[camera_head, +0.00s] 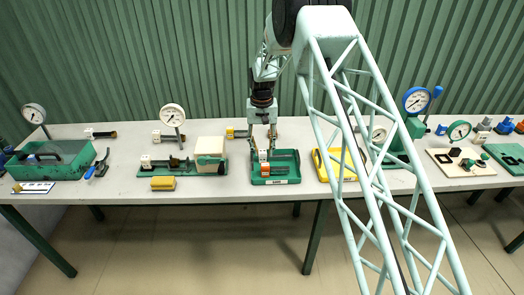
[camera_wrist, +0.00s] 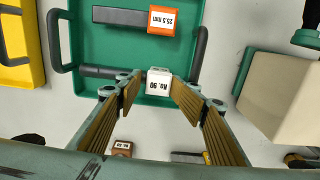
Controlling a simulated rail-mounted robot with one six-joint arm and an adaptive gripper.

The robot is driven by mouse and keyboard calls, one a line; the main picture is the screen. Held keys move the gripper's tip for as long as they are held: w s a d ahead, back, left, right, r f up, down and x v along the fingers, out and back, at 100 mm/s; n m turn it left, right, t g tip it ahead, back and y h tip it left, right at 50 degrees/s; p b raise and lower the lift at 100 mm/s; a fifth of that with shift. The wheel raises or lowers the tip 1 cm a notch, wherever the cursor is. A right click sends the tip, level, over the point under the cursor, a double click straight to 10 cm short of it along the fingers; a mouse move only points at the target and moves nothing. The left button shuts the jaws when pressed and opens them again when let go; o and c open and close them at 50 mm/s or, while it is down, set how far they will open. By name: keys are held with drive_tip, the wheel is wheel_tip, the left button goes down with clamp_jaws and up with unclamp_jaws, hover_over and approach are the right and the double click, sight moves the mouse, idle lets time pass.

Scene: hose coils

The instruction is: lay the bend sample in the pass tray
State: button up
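The green tray (camera_head: 290,180) with a small front label stands mid-table; its floor and dark handles show in the wrist view (camera_wrist: 110,50). A dark hose sample with an orange tag reading 25.5 mm (camera_wrist: 162,20) lies in it; the tag also shows in the head view (camera_head: 265,169). A second dark sample with a white tag reading about No. 90 (camera_wrist: 159,82) is beside it, over the tray's back part. My gripper (camera_head: 264,150) points down here, its fingertips (camera_wrist: 157,80) close on both sides of the white tag. I cannot tell whether this sample touches the tray floor.
A yellow tray (camera_head: 320,165) stands right of the green one. A cream block on a green fixture (camera_head: 210,150) stands to the left. More tagged samples (camera_head: 231,132) lie at the back. Dial gauges (camera_head: 172,116) and a green case (camera_head: 50,160) stand further along.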

drive_tip(key=shift+r+p, duration=1.4)
drive_tip(key=shift+r, duration=2.6)
wheel_tip(320, 180, up, 12)
idle(0.9)
idle(0.3)
